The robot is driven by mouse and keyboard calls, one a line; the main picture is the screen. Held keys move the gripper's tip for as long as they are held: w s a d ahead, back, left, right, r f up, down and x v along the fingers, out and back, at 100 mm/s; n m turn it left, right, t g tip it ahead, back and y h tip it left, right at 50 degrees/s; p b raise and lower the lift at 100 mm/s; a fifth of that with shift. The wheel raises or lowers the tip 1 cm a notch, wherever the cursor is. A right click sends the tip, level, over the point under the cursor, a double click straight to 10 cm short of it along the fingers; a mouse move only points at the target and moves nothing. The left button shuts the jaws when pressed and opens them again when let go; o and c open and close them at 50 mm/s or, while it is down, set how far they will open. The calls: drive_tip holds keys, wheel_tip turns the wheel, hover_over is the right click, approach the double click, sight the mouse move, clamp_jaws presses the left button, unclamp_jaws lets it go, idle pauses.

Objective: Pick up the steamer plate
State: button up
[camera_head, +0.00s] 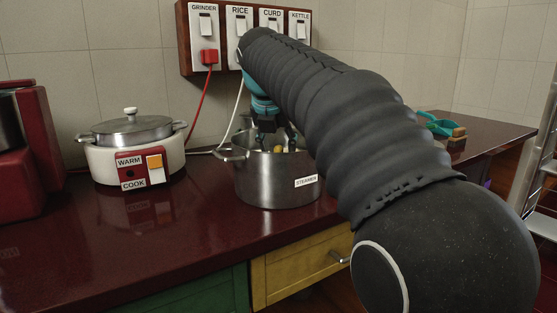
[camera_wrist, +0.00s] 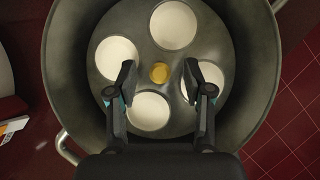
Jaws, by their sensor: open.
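The steamer plate (camera_wrist: 137,83) is a grey metal disc with several round white-filled cups and a yellow knob (camera_wrist: 159,73) at its centre. It lies inside the steamer pot (camera_head: 270,185), a steel pot labelled STEAMER on the counter. In the wrist view the pot's wall (camera_wrist: 62,75) rings the plate. My gripper (camera_wrist: 160,80) is open above the plate, its fingers on either side of the yellow knob and apart from it in the picture. In the head view my gripper (camera_head: 276,138) reaches down at the pot's mouth. The exact fingertip height over the plate is unclear.
A white cooker (camera_head: 134,165) with a steel lid stands left of the pot. A red appliance (camera_head: 30,150) is at far left. Socket board (camera_head: 240,40) with hanging cords is on the wall behind. The dark red counter (camera_head: 180,230) is clear in front.

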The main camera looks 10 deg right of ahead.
sight(278, 147)
drive_tip(key=shift+f, duration=0.15)
clamp_jaws()
idle(0.4)
wheel_tip(278, 147, up, 10)
idle(0.8)
